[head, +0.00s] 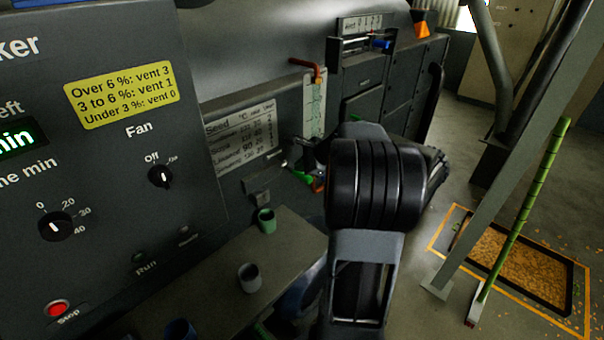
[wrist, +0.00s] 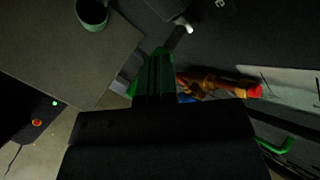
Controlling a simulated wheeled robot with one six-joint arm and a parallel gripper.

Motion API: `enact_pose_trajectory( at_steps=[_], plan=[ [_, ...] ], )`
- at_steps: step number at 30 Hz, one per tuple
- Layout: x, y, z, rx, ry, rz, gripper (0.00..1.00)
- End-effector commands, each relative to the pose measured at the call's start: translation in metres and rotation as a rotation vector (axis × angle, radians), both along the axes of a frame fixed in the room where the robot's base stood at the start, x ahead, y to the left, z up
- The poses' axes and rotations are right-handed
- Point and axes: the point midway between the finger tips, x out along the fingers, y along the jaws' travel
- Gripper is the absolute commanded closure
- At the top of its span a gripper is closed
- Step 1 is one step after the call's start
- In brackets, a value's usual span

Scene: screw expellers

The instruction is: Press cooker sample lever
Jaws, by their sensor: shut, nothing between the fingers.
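A dark sample spout box (head: 262,180) juts from the machine face below the seed chart, with a small pale-tipped lever (head: 283,163) that looks like the sample lever. In the wrist view the pale lever tip (wrist: 187,28) shows at the top, beside the dark box (wrist: 170,8). My gripper (wrist: 157,62) has green fingers, shut and empty, a little below the lever tip in that picture; I see no contact. In the head view my gripper (head: 302,177) is mostly hidden behind my arm, just right of the spout. A green cup (head: 266,221) stands below the spout.
A grey bench (head: 205,262) holds the green cup and a grey cup (head: 249,277). A red-orange valve or fitting (wrist: 240,88) lies close right of my fingers. The control panel (head: 110,180) stands at left.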

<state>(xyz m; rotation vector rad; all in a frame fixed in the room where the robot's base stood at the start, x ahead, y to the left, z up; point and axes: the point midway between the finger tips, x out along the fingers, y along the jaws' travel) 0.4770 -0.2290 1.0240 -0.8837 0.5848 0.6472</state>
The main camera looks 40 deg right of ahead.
Motion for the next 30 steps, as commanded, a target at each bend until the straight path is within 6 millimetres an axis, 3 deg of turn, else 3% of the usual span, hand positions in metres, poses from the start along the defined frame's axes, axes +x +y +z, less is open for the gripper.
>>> enact_pose_trajectory(
  at_steps=[30],
  plan=[
    [0.000, 0.000, -0.013, 0.001, 0.001, 0.000, 1.00]
  ],
)
